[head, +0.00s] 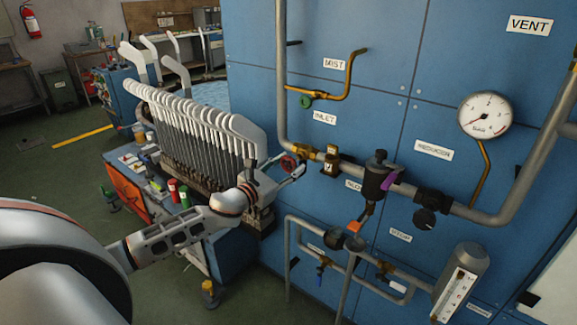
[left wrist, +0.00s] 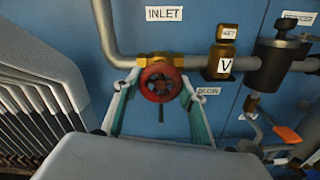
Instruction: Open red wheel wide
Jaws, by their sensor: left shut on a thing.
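The red wheel (head: 288,162) sits on the brass valve of the grey pipe, below the INLET label. In the left wrist view the red wheel (left wrist: 160,83) faces the camera, with the brass valve body behind it. My left gripper (head: 295,169) reaches the wheel from the left and front. In the left wrist view its two fingers (left wrist: 160,88) lie on either side of the wheel, shut on its rim. Part of the wheel is hidden by the fingers in the head view. My right gripper is not in view.
A pressure gauge (head: 486,114) hangs on the blue panel.

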